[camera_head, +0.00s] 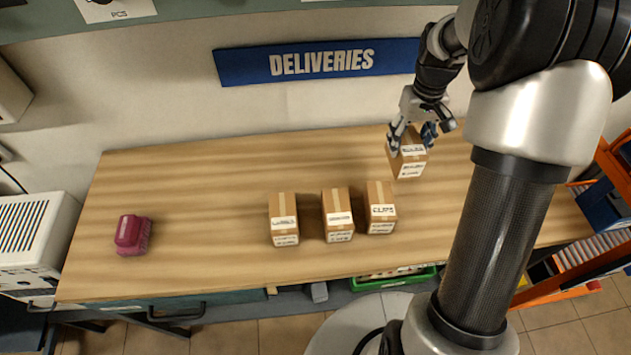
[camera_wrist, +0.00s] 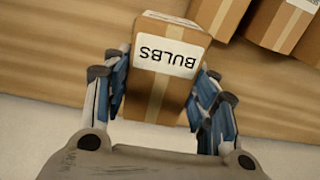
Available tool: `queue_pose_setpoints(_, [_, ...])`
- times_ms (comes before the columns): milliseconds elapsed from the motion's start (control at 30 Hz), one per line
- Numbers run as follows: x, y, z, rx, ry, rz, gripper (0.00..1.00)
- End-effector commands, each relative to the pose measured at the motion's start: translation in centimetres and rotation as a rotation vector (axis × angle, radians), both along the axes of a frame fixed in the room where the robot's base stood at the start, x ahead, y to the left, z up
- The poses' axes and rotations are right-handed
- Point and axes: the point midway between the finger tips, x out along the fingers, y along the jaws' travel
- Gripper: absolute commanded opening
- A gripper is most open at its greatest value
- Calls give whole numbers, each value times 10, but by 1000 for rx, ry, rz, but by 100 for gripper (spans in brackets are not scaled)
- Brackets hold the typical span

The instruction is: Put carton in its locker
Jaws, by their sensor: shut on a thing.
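My gripper (camera_head: 414,136) is shut on a small brown carton (camera_head: 407,158) at the back right of the wooden table. In the wrist view the carton (camera_wrist: 158,101) sits between the blue-padded fingers (camera_wrist: 165,95), and its white label reads BULBS. I cannot tell whether its base touches the table. Three similar taped cartons stand in a row nearer the front: a left one (camera_head: 284,218), a middle one (camera_head: 337,214) and a right one (camera_head: 380,207) whose label seems to read CLIPS. No locker can be made out for certain.
The wooden table (camera_head: 200,190) has free room on its left and centre. A dark pink brush-like object (camera_head: 132,235) lies at left. A blue DELIVERIES sign (camera_head: 320,62) hangs on the wall behind. An orange rack (camera_head: 560,285) stands at right, and a green tray (camera_head: 395,280) sits below the front edge.

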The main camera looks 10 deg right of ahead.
Motion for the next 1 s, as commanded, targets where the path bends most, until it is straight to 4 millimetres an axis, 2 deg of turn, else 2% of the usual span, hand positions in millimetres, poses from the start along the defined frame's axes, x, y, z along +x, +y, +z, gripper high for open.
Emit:
queue_pose_setpoints(167, [0, -3, -2, 0, 0, 0, 19])
queue_pose_setpoints(433, [0, -2, -44, 1, 2, 0, 19])
queue_pose_setpoints(633, [0, -2, -63, 0, 1, 0, 19])
queue_pose_setpoints(800, [0, -2, -93, 0, 1, 0, 19])
queue_pose_setpoints(900, [0, -2, -101, 0, 0, 0, 19])
queue_pose_setpoints(1000, [0, -2, -99, 0, -1, 0, 19])
